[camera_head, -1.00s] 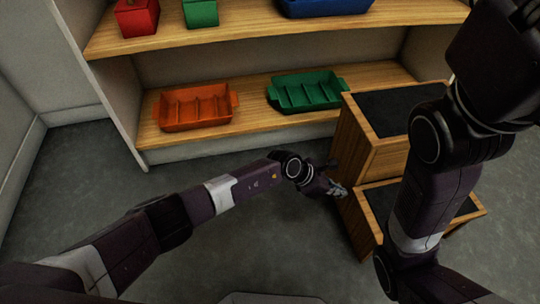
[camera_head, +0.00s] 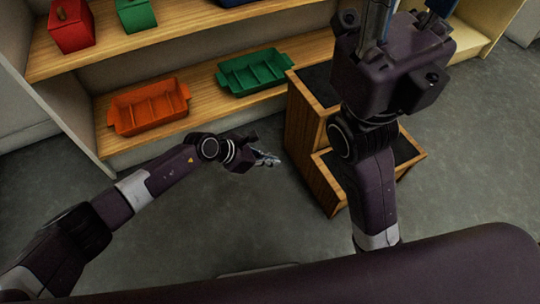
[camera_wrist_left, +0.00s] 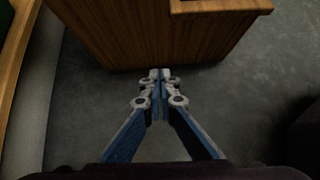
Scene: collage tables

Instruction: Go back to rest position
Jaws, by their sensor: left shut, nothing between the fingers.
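My left gripper (camera_head: 268,159) hangs over the floor in front of the shelf, to the left of the wooden step unit. In the left wrist view its fingers (camera_wrist_left: 160,76) are together with nothing between them, and the wooden side of the step unit is beyond the tips. My right arm (camera_head: 375,190) rises in front of the step unit. Its upper part reaches the top of the head view, and I cannot make out its fingertips.
The wooden step unit (camera_head: 300,125) with dark treads stands right of my left gripper. The shelf (camera_head: 190,88) holds an orange tray (camera_head: 148,105), a green tray (camera_head: 252,72), a red box (camera_head: 71,25) and a green box (camera_head: 135,15). The grey floor (camera_head: 255,215) is clear.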

